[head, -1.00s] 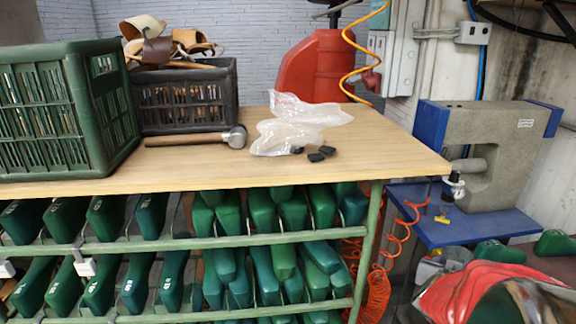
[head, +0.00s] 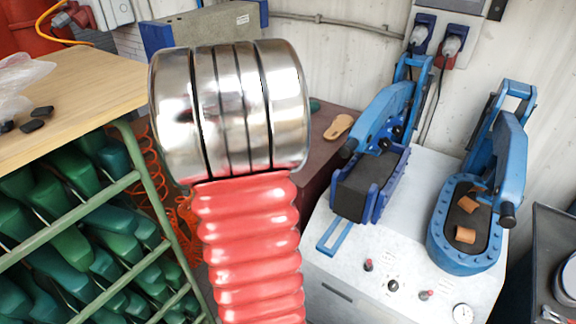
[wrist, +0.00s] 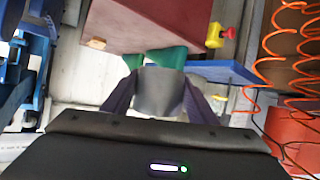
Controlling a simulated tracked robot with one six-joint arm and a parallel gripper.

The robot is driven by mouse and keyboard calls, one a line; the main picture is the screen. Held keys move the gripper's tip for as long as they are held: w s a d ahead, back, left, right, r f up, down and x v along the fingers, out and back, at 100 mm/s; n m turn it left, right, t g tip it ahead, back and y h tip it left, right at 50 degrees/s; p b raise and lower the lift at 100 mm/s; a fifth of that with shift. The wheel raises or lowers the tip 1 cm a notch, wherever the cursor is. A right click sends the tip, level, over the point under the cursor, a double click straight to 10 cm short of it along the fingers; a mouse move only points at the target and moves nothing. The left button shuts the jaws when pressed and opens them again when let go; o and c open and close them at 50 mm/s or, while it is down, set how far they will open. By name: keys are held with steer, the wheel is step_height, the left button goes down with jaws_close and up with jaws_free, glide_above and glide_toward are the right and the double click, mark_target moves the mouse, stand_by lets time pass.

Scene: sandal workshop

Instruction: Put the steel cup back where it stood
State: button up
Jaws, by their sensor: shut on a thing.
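The steel cup (wrist: 158,92) shows in the wrist view as a plain grey shape between the two dark fingers of my gripper (wrist: 160,84). My gripper is shut on it. The lower part of the picture is covered by my own wrist housing, so part of the fingers is hidden. In the head view my red ribbed arm with its metal rings stands in the middle, and neither the gripper nor the cup can be seen there.
A white machine with blue presses (head: 400,255) stands at right. A dark red surface (head: 325,150), with a tan sole (head: 339,127), lies behind my arm. A wooden bench (head: 85,95) is at left above shelves of green lasts (head: 75,250). Orange coiled hose (wrist: 285,75) hangs nearby.

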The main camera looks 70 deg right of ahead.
steer(key=s+d+f+m+g, duration=0.1)
steer(key=d, duration=0.3)
steer(key=s+d+f+m+g, duration=0.1)
steer(key=s+d+m+g, duration=0.1)
steer(key=d, duration=0.3)
steer(key=s+d+f+m+g, duration=0.1)
steer(key=s+d, duration=0.1)
steer(key=d, duration=0.2)
steer(key=shift+d+f+m+g+h, duration=0.25)
steer(key=shift+d+m+g+h, duration=0.05)
steer(key=shift+d+g+h, duration=0.1)
steer(key=s+d+r+m+g, duration=0.2)
steer(key=d+r, duration=0.1)
steer(key=shift+d, duration=0.25)
steer(key=shift+f, duration=0.15)
steer(key=shift+f, duration=3.05)
steer(key=shift+f, duration=1.9)
steer(key=shift+f, duration=0.15)
